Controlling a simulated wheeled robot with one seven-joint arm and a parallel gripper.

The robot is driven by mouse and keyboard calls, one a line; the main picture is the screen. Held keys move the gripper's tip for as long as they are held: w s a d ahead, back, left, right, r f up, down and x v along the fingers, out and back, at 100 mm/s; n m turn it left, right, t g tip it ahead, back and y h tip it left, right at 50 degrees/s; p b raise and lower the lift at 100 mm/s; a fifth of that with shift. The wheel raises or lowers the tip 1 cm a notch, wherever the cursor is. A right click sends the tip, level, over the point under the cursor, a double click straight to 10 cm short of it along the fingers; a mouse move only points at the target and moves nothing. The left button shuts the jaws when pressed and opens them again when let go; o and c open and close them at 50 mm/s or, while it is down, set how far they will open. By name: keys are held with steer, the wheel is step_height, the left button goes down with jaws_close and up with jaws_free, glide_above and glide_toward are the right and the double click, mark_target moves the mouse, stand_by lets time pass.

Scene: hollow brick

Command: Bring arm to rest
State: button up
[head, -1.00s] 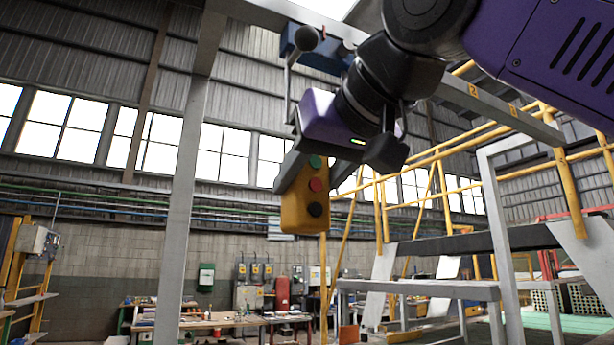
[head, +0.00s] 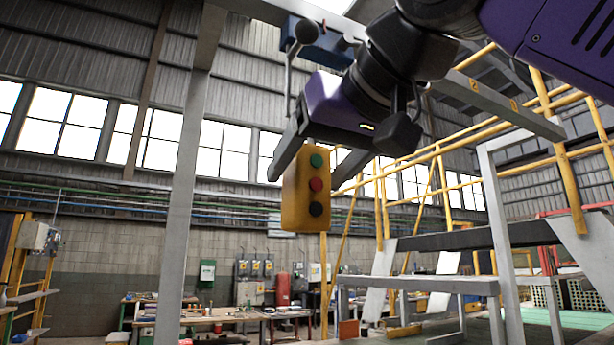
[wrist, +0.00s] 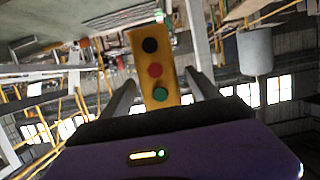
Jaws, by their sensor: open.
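A yellow control box (head: 308,205) with green, red and black buttons hangs upright near the middle of the head view. My gripper (head: 314,172) is raised high, its fingers pointing down and to the left. The fingers are spread open, with one on each side of the box's upper part in the picture. In the wrist view the box (wrist: 156,88) shows between my open gripper fingers (wrist: 160,84), with a visible gap on each side. All three buttons are uncovered. What the box hangs from is hidden behind my gripper.
A grey post (head: 183,200) stands left of my gripper. A blue unit with black-knobbed levers (head: 325,42) is close above it. Yellow railings (head: 440,190) and a grey frame (head: 420,285) stand to the right. Workbenches (head: 215,318) are far behind.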

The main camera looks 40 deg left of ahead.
steer(key=v, duration=0.6)
steer(key=shift+s+d+r+b, duration=0.15)
steer(key=shift+d+b, duration=0.05)
steer(key=shift+b, duration=0.2)
